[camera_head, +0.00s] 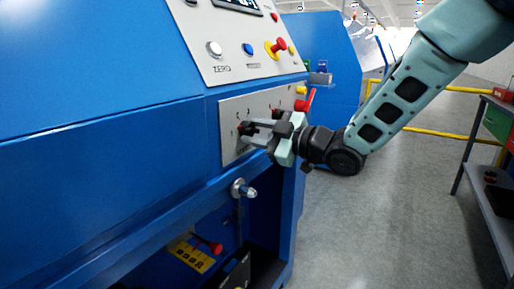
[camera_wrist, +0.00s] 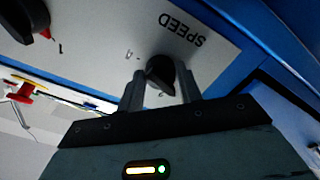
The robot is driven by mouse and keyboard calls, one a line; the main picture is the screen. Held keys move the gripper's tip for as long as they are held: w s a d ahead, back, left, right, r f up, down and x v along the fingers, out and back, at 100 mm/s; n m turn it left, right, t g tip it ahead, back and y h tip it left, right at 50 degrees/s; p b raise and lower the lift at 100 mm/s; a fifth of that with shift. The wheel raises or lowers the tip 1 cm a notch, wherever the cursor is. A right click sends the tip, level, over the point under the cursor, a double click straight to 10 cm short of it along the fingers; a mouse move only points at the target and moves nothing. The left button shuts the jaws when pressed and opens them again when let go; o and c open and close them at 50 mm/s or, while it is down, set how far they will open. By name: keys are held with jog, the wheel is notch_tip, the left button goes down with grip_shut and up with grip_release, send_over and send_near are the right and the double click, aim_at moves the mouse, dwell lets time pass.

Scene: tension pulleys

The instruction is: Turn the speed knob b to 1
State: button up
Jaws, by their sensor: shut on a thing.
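A black speed knob (camera_wrist: 161,72) sits on a light grey panel marked SPEED, seen upside down in the wrist view. My gripper (camera_wrist: 160,88) has a finger on each side of this knob and is shut on it. In the head view my gripper (camera_head: 246,130) reaches in from the right to the lower grey panel (camera_head: 232,112), and the fingers hide most of the knob there. I cannot read the knob's pointer or tell its setting. Another black knob with a red mark (camera_wrist: 28,18) shows at the upper left of the wrist view.
The upper panel has a white ZERO button (camera_head: 214,48), a blue button (camera_head: 248,49) and a red emergency button (camera_head: 277,46). A red lever (camera_head: 310,99) stands right of the lower panel. A metal handle (camera_head: 243,189) juts out below. The grey floor (camera_head: 350,230) at right is clear.

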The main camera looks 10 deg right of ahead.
jog(key=shift+f+n+b, duration=0.1)
jog(key=shift+n+b, duration=1.8)
jog(key=shift+b, duration=0.15)
jog(key=o, duration=1)
jog(key=p+v, duration=0.1)
jog(key=v, duration=1.6)
jog(key=shift+s+p, duration=0.2)
jog(key=shift+p, duration=0.15)
jog(key=shift+d, duration=0.15)
